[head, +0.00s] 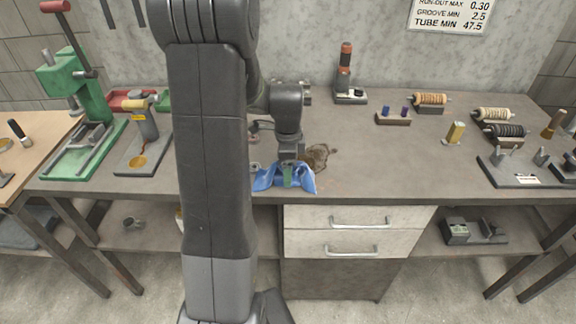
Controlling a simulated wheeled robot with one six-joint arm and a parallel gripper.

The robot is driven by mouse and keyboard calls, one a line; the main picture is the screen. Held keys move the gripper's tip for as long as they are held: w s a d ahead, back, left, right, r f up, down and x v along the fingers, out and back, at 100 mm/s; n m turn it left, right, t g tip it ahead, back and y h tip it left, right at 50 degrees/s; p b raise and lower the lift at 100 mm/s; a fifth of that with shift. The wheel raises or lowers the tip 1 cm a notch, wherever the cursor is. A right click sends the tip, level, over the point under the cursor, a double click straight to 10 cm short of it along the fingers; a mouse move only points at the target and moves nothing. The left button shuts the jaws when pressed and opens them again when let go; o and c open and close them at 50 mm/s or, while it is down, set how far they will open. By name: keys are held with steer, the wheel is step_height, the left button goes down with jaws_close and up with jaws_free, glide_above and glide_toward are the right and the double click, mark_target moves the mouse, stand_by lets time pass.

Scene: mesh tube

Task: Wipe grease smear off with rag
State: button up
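A blue rag (267,180) is bunched up near the front edge of the grey workbench (370,160). My gripper (288,176) points down into the middle of the rag and looks shut on it, with cloth spreading out on both sides. The fingertips are partly hidden in the folds. I cannot tell whether the rag touches the bench top. A brown grease smear (319,157) lies on the bench just behind and to the right of the rag. Its left part is hidden behind my gripper.
A green press (83,85) and a tool stand (146,130) are at left. A red-topped tool (345,75) stands at the back. Spools (430,100) and a dark fixture (525,168) are at right. My arm hides part of the bench.

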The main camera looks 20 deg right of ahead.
steer(key=shift+f+b, duration=0.45)
steer(key=shift+f, duration=0.35)
jaws_close()
steer(key=shift+r, duration=0.2)
steer(key=shift+w+p, duration=0.1)
steer(key=shift+p, duration=0.55)
